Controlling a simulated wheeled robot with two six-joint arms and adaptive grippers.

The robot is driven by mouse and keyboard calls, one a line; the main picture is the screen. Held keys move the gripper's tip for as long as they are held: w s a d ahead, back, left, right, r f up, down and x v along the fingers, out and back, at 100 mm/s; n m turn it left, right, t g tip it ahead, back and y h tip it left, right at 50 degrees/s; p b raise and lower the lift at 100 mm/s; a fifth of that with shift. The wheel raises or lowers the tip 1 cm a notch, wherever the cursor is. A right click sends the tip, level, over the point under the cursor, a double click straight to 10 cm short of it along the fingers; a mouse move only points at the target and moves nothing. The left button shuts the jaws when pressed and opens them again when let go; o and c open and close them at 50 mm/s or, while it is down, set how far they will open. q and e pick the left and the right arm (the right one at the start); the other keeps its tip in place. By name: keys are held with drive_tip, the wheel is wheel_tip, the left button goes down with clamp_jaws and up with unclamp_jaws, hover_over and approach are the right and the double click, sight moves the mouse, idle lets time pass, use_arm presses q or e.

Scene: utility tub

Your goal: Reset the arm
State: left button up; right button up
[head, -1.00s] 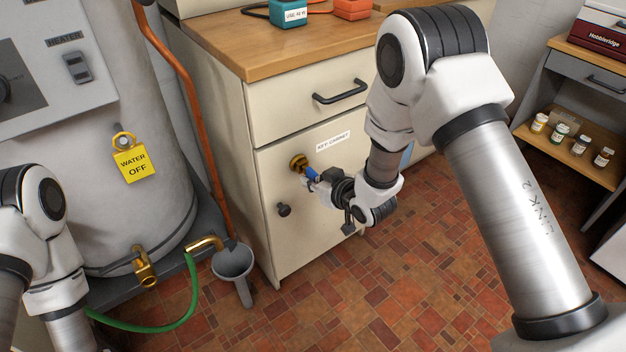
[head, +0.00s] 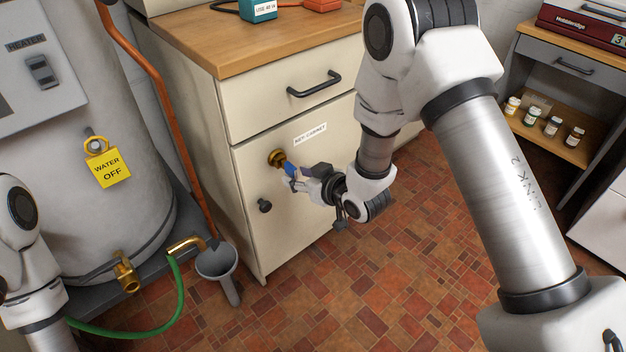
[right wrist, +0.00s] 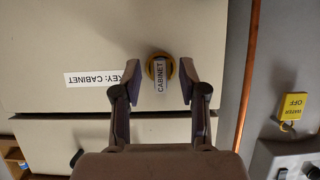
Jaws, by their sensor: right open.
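My right gripper (head: 296,178) is open at the front of the cream key cabinet (head: 248,220).
A heater tank with a yellow WATER OFF tag (head: 107,167) stands at left beside a copper pipe (head: 165,105). A green hose (head: 176,300) and grey funnel (head: 216,262) are below. The tiled floor at right is free.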

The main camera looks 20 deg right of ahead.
drive_tip(key=v, duration=0.8)
drive_tip(key=s+f+g+h, duration=0.1)
drive_tip(key=s+f+g, duration=0.1)
drive_tip(key=s+f, duration=0.45)
drive_tip(key=s+f+g, duration=0.2)
drive_tip(key=s+f, duration=0.1)
drive_tip(key=f, duration=0.6)
drive_tip(key=s+d+f+m+g+h, duration=0.25)
drive_tip(key=s+f, duration=0.25)
drive_tip(key=s, duration=0.3)
drive_tip(key=s+d+f+m+g+h, duration=0.1)
drive_tip(key=s+f+g, duration=0.35)
drive_tip(key=s, duration=0.35)
wheel_tip(320, 180, up, 28)
drive_tip(key=s+d+g+p, duration=0.1)
drive_tip(key=s+p, duration=0.1)
drive_tip(key=p, duration=2.6)
drive_tip(key=shift+m, duration=0.45)
